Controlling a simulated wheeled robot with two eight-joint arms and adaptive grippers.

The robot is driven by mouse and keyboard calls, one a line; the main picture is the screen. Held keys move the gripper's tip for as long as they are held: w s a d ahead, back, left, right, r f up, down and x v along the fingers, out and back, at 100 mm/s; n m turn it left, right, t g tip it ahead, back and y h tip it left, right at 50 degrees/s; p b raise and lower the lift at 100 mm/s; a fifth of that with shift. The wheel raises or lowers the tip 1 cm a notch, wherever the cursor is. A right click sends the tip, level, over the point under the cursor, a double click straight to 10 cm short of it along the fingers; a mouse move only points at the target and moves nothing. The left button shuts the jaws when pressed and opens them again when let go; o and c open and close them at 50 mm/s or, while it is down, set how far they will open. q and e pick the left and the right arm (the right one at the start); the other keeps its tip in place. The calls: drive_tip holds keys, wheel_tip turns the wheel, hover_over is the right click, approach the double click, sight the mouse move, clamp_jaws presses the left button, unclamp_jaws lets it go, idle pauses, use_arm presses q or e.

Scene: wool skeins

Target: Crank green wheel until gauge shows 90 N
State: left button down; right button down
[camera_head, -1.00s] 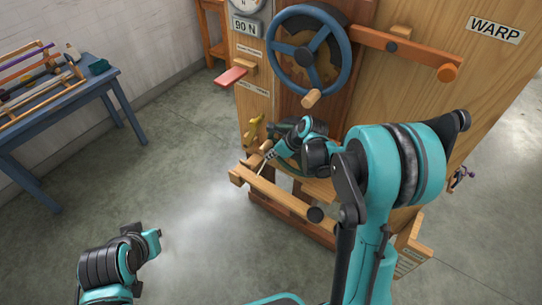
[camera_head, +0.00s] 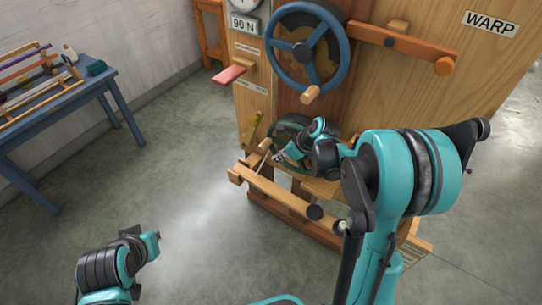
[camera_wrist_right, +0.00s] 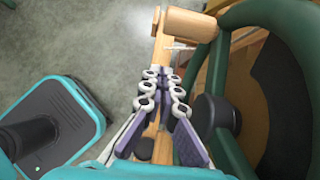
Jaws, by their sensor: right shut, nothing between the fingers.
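The green wheel (camera_head: 300,122) is low on the wooden frame, partly hidden behind my right arm. Its rim fills the right side of the right wrist view (camera_wrist_right: 228,72), with a dark hub knob (camera_wrist_right: 213,113). My right gripper (camera_head: 277,157) is beside the wheel's lower left. In the wrist view its fingers (camera_wrist_right: 166,74) are together and empty, left of the rim. A wooden cylinder (camera_wrist_right: 190,23) lies just beyond the fingertips. The gauge (camera_head: 246,3) is cut off at the top, and its needle cannot be read. A "90 N" plate (camera_head: 244,24) sits below it. My left gripper (camera_head: 152,243) is low at left, its fingers unclear.
A blue wheel (camera_head: 346,55) with a wooden knob (camera_head: 310,95) is above. An orange lever (camera_head: 415,47) and a red paddle (camera_head: 229,75) stick out. A wooden beam (camera_head: 280,196) crosses below. A blue table (camera_head: 98,84) stands left, with open floor between.

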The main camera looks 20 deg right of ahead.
drive_tip(key=p+v, duration=0.2)
drive_tip(key=v, duration=0.5)
drive_tip(key=shift+s+d+f, duration=0.2)
drive_tip(key=shift+d+f, duration=0.05)
